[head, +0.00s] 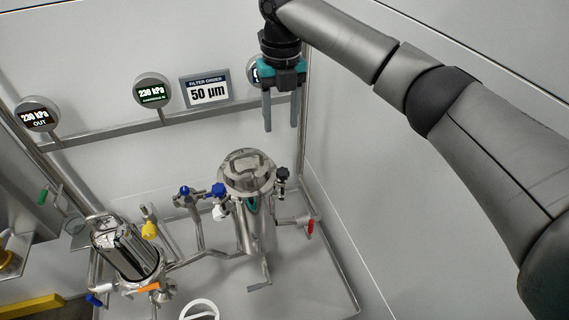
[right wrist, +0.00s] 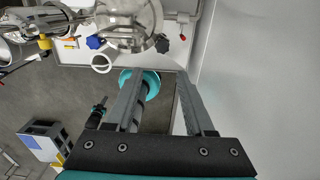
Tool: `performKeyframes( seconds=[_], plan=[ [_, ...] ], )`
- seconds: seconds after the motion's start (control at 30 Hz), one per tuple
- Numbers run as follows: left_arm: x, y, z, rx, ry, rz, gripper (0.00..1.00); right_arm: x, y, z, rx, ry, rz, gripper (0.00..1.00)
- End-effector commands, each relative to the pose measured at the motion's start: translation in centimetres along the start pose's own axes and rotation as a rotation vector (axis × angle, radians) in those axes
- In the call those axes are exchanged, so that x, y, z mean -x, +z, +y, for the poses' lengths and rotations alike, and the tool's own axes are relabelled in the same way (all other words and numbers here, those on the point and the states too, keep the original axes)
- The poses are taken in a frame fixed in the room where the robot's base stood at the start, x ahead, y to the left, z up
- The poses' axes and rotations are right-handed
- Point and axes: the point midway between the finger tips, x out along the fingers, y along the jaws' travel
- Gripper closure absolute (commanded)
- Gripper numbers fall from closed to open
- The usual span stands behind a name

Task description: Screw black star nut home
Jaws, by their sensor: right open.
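The black star nut (head: 282,173) sits at the right side of the steel filter vessel's lid (head: 247,170), on a short metal fitting. In the right wrist view the dark nut (right wrist: 163,44) shows at the rim of the round lid (right wrist: 130,28). My right gripper (head: 281,127) is open and empty, its two grey fingers pointing down. In the head view it appears above the nut, apart from it. In the right wrist view the nut lies beyond the fingertips (right wrist: 160,76). How far the nut is screwed down cannot be told. I cannot identify my left gripper in either view.
A blue star knob (head: 218,189) sits at the lid's left side. A red valve handle (head: 310,226) is at lower right. A second filter housing (head: 130,250) stands at left. Gauges and a 50 µm sign (head: 208,90) line a rail behind. A wall (head: 370,150) rises at right.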

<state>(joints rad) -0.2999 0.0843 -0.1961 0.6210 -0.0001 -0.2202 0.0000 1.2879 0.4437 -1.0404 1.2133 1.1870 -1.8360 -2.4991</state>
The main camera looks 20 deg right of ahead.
Motion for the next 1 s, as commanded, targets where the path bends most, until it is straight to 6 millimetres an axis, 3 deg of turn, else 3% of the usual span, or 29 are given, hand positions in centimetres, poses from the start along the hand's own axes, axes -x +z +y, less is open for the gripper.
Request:
performKeyframes(
  seconds=[0.13,0.27,0.7,1.0],
  plan=[
    [0.0,0.0,0.2,0.000,0.003,0.000,1.00,0.3,0.1,-0.4,0.028,-0.005,0.004,0.46],
    [0.0,-0.1,0.4,0.000,0.006,0.000,1.00,-1.2,0.1,-0.4,0.028,-0.005,0.005,0.46],
    [0.2,-0.1,0.6,-0.003,0.008,0.000,1.00,-10.5,0.0,-0.4,0.026,-0.005,0.005,0.46],
    [0.1,0.0,0.6,-0.003,0.008,0.000,1.00,-14.2,0.1,-0.4,0.026,-0.005,0.003,0.46]
  ],
)
